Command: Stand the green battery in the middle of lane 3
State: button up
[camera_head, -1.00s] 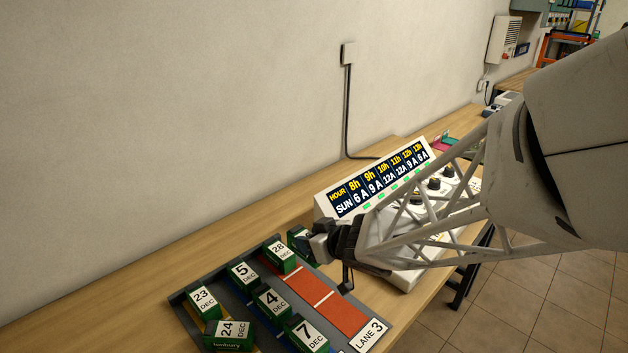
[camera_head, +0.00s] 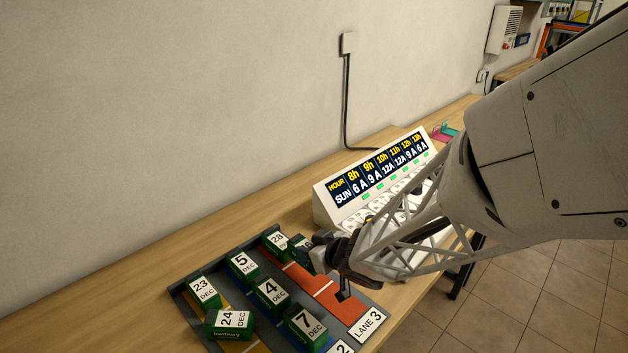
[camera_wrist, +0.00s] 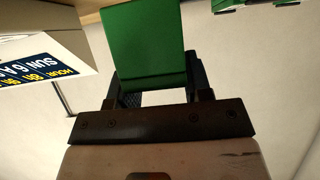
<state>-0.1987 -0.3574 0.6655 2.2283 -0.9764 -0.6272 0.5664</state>
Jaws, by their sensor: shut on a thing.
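My gripper (camera_head: 318,252) is shut on a green battery (camera_head: 301,256), held near the far part of the red lane 3 (camera_head: 340,303). The battery fills the space between the fingers in the wrist view (camera_wrist: 145,45); its label is not visible there. A gap below it cannot be judged. The lane 3 label (camera_head: 369,323) lies at the near end. Another green battery, marked 28 (camera_head: 277,243), stands at the far end of lane 3, close to the held one. My gripper partly covers the middle of the lane.
Batteries marked 5 (camera_head: 243,266), 4 (camera_head: 271,293) and 7 (camera_head: 305,327) stand in the blue lane. Batteries 23 (camera_head: 204,292) and 24 (camera_head: 229,323) are in the yellow lane. A white display console (camera_head: 325,209) stands behind my gripper. Bare table lies left of the tray.

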jog(key=shift+f, duration=1.85)
jog(key=shift+f, duration=0.65)
jog(key=o, duration=1.3)
jog(key=shift+s+f, duration=0.1)
jog(key=shift+c, duration=0.2)
jog(key=shift+o, duration=0.2)
jog(key=shift+f, duration=0.1)
jog(key=shift+s, duration=0.1)
jog(key=shift+r, duration=0.45)
jog(key=v, duration=1.2)
jog(key=shift+r, duration=0.3)
